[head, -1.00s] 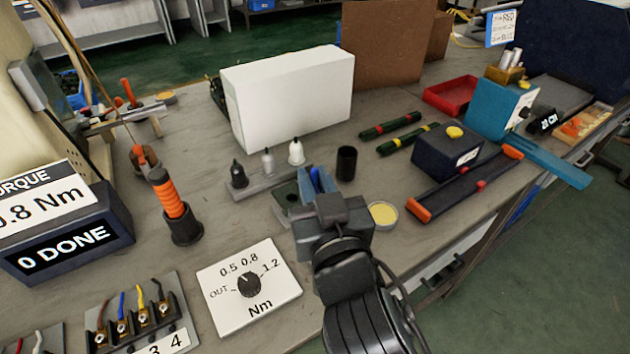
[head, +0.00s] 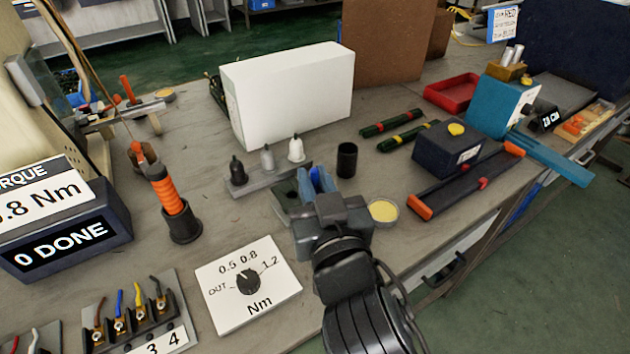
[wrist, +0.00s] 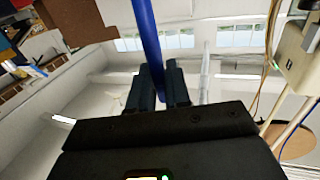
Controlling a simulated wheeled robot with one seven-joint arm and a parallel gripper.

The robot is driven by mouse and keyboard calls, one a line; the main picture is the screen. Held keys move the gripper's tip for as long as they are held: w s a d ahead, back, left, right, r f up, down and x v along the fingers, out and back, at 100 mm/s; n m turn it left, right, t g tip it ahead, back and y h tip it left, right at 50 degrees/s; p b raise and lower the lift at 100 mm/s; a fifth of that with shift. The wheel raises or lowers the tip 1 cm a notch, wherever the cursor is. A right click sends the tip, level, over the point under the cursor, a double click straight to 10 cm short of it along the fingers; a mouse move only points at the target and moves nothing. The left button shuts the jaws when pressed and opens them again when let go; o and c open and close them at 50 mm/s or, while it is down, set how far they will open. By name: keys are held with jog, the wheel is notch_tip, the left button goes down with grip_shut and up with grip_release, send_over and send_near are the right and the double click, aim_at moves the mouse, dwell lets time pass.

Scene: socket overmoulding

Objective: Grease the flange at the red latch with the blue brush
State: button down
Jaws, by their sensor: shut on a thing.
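My gripper (head: 318,185) is shut on the blue brush over the middle of the bench. The brush handle (wrist: 148,40) stands between the fingers in the wrist view and runs up out of the picture. In the head view my wrist hides the brush's lower end. An open round tin (head: 383,211) of pale yellow stuff, which looks like grease, stands just right of my gripper. A dark bar (head: 450,192) with orange ends and a small red piece (head: 483,183) lies farther right. I cannot tell whether that piece is the red latch, and I cannot make out the flange.
A black cup (head: 347,160) and a rack of small nozzle bottles (head: 267,160) stand behind my gripper. A white box (head: 290,95) blocks the back. A torque dial plate (head: 248,284) lies front left, with an orange-handled tool (head: 168,195) in a holder beyond it.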

jog(key=shift+w+a, duration=0.1)
jog(key=shift+w, duration=0.05)
jog(key=shift+w+a, duration=0.1)
jog(key=shift+w, duration=0.1)
jog(key=shift+s, duration=0.1)
jog(key=shift+s+d, duration=0.5)
jog(key=shift+s, duration=0.15)
jog(key=shift+w+a, duration=0.1)
